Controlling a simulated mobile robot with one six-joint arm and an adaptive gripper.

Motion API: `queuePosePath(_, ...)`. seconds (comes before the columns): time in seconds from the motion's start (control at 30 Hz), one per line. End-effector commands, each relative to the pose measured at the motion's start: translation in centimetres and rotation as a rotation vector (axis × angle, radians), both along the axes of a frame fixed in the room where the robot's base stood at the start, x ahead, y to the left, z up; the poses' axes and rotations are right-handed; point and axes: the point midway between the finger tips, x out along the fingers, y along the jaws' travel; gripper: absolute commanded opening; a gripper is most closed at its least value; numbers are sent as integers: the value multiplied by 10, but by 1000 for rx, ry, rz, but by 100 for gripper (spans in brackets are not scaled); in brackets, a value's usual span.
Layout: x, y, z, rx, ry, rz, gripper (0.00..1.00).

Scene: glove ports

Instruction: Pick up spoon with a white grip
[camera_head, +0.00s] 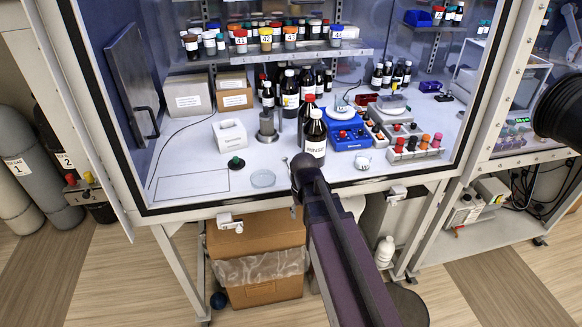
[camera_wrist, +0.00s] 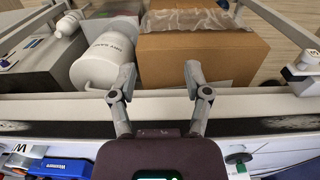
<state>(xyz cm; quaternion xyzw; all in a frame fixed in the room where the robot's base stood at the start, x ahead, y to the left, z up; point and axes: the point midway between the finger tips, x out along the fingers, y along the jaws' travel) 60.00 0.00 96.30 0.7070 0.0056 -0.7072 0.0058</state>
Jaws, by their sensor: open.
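I cannot make out a spoon with a white grip for certain in either view.
A shelf of jars (camera_head: 265,52) runs above. A cardboard box (camera_head: 262,265) stands below. The floor's front left is mostly clear.

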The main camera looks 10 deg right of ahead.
Motion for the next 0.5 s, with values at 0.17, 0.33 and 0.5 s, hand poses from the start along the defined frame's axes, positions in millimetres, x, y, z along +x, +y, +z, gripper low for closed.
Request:
queuePosePath(0.17, 47, 0, 42, 0, 0, 10, 63)
queuePosePath(0.33, 85, 1, 72, 0, 0, 20, 63)
queuePosePath(0.5, 123, 1, 102, 0, 0, 30, 63)
